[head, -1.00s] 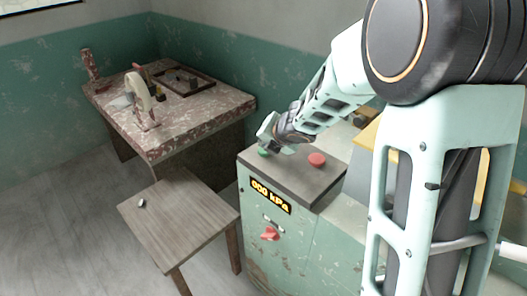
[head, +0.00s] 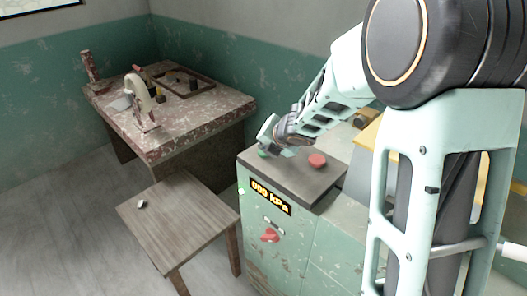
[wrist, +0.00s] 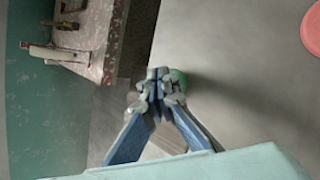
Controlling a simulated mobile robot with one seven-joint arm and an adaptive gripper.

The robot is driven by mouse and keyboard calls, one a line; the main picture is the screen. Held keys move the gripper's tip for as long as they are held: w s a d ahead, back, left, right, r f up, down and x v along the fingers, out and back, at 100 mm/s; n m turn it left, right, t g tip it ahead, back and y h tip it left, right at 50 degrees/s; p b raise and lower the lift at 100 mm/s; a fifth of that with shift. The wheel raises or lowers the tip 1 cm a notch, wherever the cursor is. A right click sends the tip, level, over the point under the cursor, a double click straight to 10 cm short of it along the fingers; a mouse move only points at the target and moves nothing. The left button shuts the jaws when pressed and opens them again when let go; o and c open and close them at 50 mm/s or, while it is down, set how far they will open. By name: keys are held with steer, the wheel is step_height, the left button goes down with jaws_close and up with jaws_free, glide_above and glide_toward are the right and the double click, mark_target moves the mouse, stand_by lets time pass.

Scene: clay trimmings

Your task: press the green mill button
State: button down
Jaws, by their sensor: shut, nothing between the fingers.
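The green button (head: 263,153) sits on the grey top of the mill cabinet (head: 310,183), near its left corner. In the wrist view the green button (wrist: 178,80) shows partly behind my gripper (wrist: 157,82), whose fingertips are together and overlap it. In the head view my gripper (head: 267,145) is right at the button. The fingers look shut with nothing between them. The fingertips hide part of the button, so I cannot tell how far it is pushed in. A small green light (head: 241,190) glows at the left of the cabinet front.
A red button (head: 317,160) lies to the right on the same top. A wooden stool (head: 178,215) stands at left, before a worn red table (head: 185,130) holding tools.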

stand_by(0.3)
steer(key=shift+r+p, duration=0.8)
step_height(320, 180, up, 5)
steer(key=p, duration=0.5)
steer(key=shift+r, duration=0.1)
stand_by(0.5)
